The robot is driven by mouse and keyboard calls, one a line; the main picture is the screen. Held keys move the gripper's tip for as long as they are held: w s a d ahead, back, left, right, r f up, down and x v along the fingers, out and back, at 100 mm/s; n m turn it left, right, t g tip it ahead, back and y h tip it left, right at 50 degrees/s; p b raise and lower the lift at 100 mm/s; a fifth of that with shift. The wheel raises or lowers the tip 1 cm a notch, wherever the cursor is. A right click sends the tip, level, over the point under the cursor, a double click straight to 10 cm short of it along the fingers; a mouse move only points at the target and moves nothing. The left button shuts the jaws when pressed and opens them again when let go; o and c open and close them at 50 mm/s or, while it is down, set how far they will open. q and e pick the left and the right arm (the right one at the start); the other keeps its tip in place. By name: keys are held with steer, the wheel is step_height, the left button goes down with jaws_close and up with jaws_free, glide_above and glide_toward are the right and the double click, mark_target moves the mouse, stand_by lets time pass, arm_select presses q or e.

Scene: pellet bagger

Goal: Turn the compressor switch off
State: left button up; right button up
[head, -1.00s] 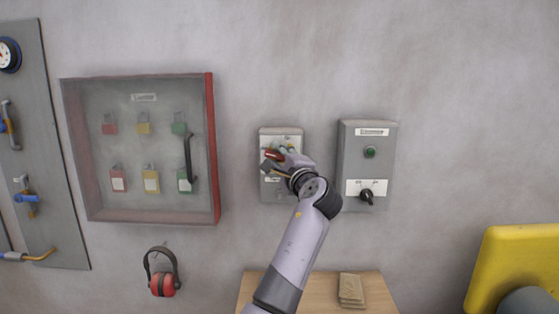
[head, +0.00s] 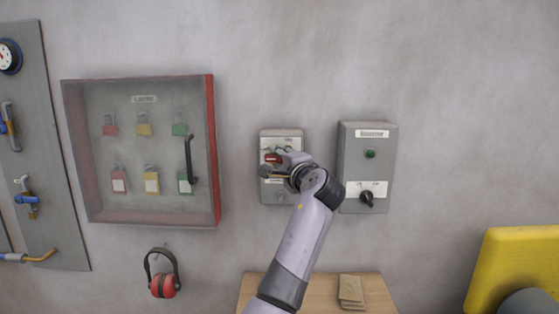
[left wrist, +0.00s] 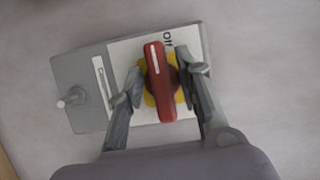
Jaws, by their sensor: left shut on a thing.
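The compressor switch is a red handle (head: 272,158) on a yellow base, mounted on a grey wall box (head: 279,194). In the left wrist view the red handle (left wrist: 160,85) lies between my fingers, its white line toward the top of the picture, near the "Off" lettering (left wrist: 167,40). My left gripper (head: 268,165) is shut on the handle; it also shows in the left wrist view (left wrist: 161,78). In the head view the handle lies about level, partly hidden by the gripper. My right gripper is not in view.
A second grey box (head: 350,160) with a green light and black knob hangs just right. A red-edged padlock cabinet (head: 213,150) hangs left, with ear defenders (head: 163,285) below. A wooden table (head: 320,288) with brown packets (head: 351,291) stands below; a yellow thing (head: 510,265) is at right.

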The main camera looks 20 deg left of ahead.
arm_select(q)
steer(key=o, duration=0.8)
steer(key=shift+f, duration=0.1)
steer(key=v, duration=0.7)
steer(key=shift+s+d, duration=0.2)
